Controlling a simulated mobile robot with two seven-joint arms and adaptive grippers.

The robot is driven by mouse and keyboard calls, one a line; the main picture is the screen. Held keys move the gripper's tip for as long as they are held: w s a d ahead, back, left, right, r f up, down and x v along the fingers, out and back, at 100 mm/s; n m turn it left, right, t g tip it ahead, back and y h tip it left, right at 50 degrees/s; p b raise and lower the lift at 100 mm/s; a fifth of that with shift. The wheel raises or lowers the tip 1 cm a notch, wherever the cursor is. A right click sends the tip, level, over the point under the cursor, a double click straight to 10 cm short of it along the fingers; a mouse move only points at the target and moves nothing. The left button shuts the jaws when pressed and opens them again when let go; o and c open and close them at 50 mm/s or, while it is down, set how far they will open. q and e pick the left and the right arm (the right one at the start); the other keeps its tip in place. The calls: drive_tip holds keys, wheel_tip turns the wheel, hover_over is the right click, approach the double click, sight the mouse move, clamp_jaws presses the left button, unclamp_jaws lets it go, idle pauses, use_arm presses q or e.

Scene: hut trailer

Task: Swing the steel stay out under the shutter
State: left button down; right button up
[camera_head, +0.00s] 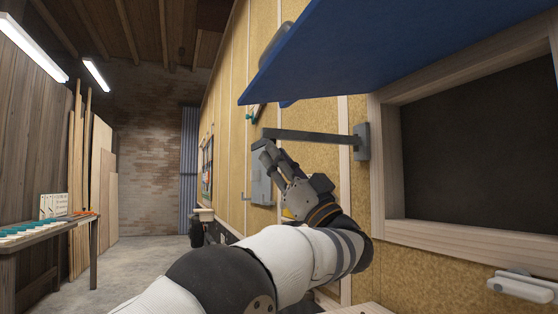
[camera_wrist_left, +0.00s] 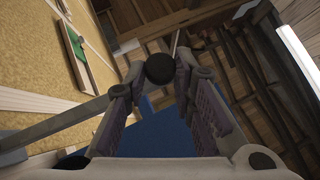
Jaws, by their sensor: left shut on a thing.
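The steel stay (camera_head: 315,136) is a flat grey bar. It runs out from a grey wall bracket (camera_head: 362,142) beside the window opening, below the raised blue shutter (camera_head: 345,45). My left gripper (camera_head: 268,154) is at the stay's far end, shut on it. In the left wrist view, the dark round knob (camera_wrist_left: 160,68) sits between the fingertips, and the bar (camera_wrist_left: 55,125) slants in from the left. The blue shutter (camera_wrist_left: 165,130) also shows between the fingers there. A gap shows between the stay and the shutter in the head view. My right gripper is not in view.
A wooden window frame (camera_head: 470,238) surrounds a dark opening at right, with a pale latch (camera_head: 522,286) below it. A grey box (camera_head: 260,185) is on the wall behind my left gripper. A workbench (camera_head: 45,235) stands at far left, with clear floor beside it.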

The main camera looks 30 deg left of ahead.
use_arm(q)
drive_tip(key=c, duration=1.5)
unclamp_jaws()
drive_tip(key=shift+f, duration=0.3)
drive_tip(key=shift+o, duration=0.8)
drive_tip(key=shift+s+r, duration=0.1)
drive_tip(key=shift+r, duration=0.05)
drive_tip(key=v, duration=1.2)
